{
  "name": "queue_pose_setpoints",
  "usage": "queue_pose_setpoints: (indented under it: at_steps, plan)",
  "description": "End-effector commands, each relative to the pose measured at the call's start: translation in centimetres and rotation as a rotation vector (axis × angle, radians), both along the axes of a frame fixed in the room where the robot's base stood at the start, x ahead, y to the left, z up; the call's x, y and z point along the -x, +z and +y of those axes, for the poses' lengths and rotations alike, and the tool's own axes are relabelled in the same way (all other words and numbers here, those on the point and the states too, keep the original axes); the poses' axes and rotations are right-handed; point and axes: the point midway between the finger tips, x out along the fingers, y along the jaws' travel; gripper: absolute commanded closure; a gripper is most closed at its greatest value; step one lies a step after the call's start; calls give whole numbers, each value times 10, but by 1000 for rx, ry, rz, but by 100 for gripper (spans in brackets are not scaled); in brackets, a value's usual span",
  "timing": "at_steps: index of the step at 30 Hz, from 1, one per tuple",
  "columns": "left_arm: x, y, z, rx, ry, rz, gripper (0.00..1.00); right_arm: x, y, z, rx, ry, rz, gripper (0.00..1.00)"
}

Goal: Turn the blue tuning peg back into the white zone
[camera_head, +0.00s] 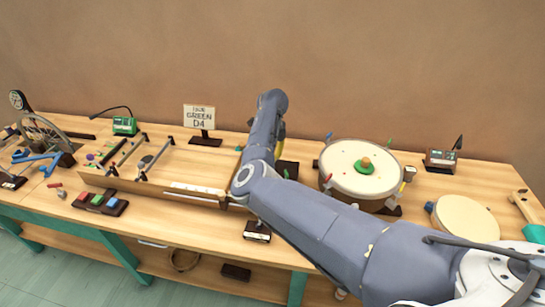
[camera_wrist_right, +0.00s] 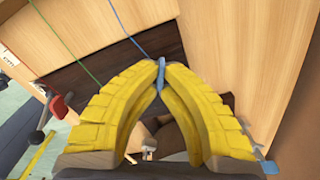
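In the right wrist view, the blue tuning peg (camera_wrist_right: 161,76) shows as a narrow blue piece between the tips of my right gripper (camera_wrist_right: 160,68). Its yellow ribbed fingers meet at the peg and look closed on it. A blue string (camera_wrist_right: 119,20) runs up from near the peg. In the head view my right arm crosses the middle of the bench and hides most of this gripper and the peg. I cannot make out the white zone or the peg's angle against it. My left gripper is not in view.
A green string (camera_wrist_right: 68,38) and a red-ended lever (camera_wrist_right: 57,106) lie left of the fingers. In the head view, a sign reading GREEN D4 (camera_head: 199,117) stands behind the arm. A round drum (camera_head: 345,180) is close on its right, a long wooden box (camera_head: 150,192) on its left.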

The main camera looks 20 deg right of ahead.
Motion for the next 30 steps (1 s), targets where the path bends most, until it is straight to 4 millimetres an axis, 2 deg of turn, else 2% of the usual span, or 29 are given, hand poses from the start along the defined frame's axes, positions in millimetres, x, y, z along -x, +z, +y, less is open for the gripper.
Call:
queue_pose_setpoints:
  at_steps: [10, 12, 17, 25, 30]
  plan:
    - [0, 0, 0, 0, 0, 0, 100, 0, 0, 0, 0, 2, -1, 100]
    - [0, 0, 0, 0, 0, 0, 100, 0, 0, 0, 0, 2, -1, 89]
    - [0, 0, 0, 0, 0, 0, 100, 0, 0, 0, 0, 2, -1, 72]
    - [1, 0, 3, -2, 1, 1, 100, 0, 1, 0, 0, 1, -1, 72]
    - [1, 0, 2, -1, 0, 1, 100, -1, 16, 0, -1, 0, -3, 72]
